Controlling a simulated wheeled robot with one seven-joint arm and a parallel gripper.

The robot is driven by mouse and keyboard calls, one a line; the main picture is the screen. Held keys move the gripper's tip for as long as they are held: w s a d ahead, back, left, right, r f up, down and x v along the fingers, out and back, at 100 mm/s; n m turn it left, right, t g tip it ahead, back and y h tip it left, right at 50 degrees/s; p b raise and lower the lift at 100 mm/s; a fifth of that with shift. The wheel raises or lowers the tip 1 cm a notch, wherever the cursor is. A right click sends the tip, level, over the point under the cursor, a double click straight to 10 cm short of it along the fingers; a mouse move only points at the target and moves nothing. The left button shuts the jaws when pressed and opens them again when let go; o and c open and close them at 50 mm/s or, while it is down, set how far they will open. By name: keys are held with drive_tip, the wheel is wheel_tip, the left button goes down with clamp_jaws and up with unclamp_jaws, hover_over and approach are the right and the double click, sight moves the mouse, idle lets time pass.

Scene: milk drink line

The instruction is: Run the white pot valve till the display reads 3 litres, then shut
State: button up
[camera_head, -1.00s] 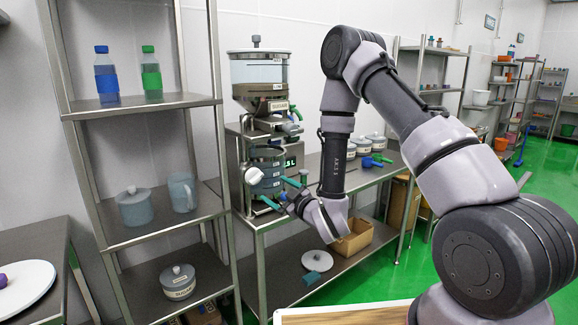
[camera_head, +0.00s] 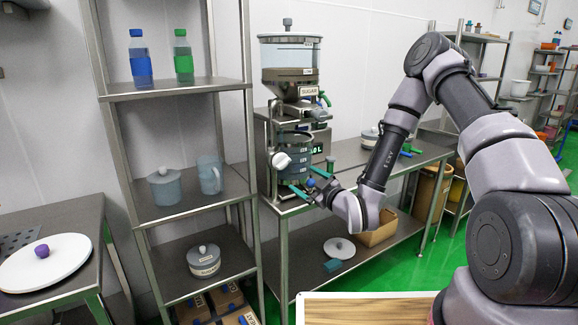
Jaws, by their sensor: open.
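The dispenser stands on the steel table by the wall. Its blue-grey, see-through pot (camera_head: 295,148) has dark bands and a white round knob (camera_head: 281,160) on its left side. A small dark display with green digits (camera_head: 317,149) sits right of the pot; it seems to end in "0 L", with the first digit unclear. Two green valve handles show low on the dispenser, an upper one (camera_head: 320,172) and a lower one (camera_head: 299,192). I cannot tell which belongs to the white pot. My gripper (camera_head: 313,189) is open beside these handles; contact is unclear.
A clear sugar hopper (camera_head: 289,52) with a green handle (camera_head: 325,99) sits above the pot. A steel shelf (camera_head: 175,88) with bottles and lidded pots stands close on the left. A cardboard box (camera_head: 378,232) and a white lid (camera_head: 339,248) lie on the table's lower shelf.

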sight(285, 165)
drive_tip(key=x, duration=0.7)
drive_tip(key=r+x, duration=0.1)
drive_tip(key=x, duration=0.3)
drive_tip(key=shift+d, duration=0.1)
drive_tip(key=c, duration=1.4)
drive_tip(key=shift+o, duration=0.2)
drive_tip(key=shift+m, duration=2.9)
